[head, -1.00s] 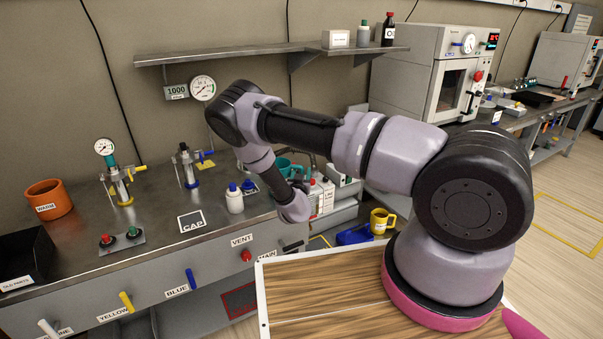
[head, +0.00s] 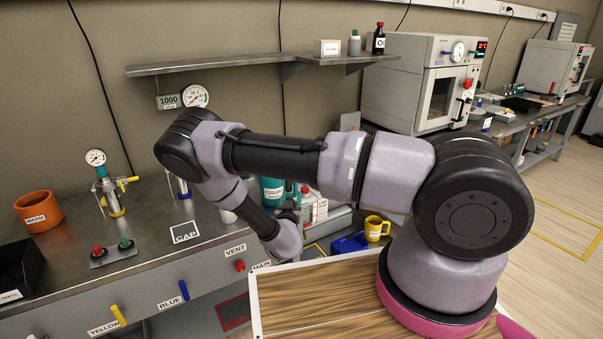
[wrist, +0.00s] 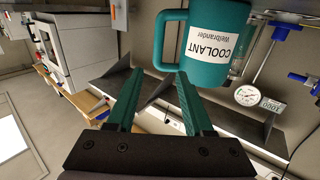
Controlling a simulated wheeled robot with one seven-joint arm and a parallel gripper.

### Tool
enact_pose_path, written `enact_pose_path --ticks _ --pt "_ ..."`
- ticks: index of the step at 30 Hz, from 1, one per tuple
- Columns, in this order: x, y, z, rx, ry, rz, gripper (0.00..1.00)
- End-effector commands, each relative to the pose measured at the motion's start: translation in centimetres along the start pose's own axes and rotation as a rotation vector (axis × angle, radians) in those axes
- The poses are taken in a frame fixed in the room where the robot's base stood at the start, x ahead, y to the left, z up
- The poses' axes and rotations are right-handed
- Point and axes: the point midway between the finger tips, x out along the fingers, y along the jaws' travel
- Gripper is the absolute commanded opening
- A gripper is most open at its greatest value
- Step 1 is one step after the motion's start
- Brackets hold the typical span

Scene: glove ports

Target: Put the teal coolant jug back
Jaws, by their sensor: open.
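The teal coolant jug (head: 271,190) stands upright toward the right end of the steel bench in the head view, partly hidden behind my forearm. It fills the top of the wrist view (wrist: 213,45), with its white COOLANT label upside down there and its handle to the left. My gripper (wrist: 158,75) is open, its two green fingers pointing at the handle side. The handle shows just past the fingertips, and I cannot tell whether they touch it. In the head view my gripper is mostly hidden by my wrist.
A square marked CAP (head: 185,232) lies on the bench (head: 150,262). A white bottle is mostly hidden behind my arm. A red-and-white container (head: 312,208) stands right of the jug. A yellow mug (head: 376,228) and blue can (head: 349,242) sit lower right. A wall shelf (head: 230,64) hangs above.

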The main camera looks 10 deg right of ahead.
Motion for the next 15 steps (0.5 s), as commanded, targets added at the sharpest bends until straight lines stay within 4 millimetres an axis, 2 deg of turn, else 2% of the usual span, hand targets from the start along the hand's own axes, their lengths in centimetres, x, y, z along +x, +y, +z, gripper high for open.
enact_pose_path --ticks 5,8,11,15 --pt "-0.1 0.0 -0.2 0.008 -0.006 0.007 0.52" --pt "0.6 -0.1 -1.1 0.05 -0.045 0.04 0.52" --pt "1.8 -0.3 -2.9 0.129 -0.128 0.099 0.52" --pt "3.4 -0.7 -6.4 0.273 -0.292 0.176 0.52"
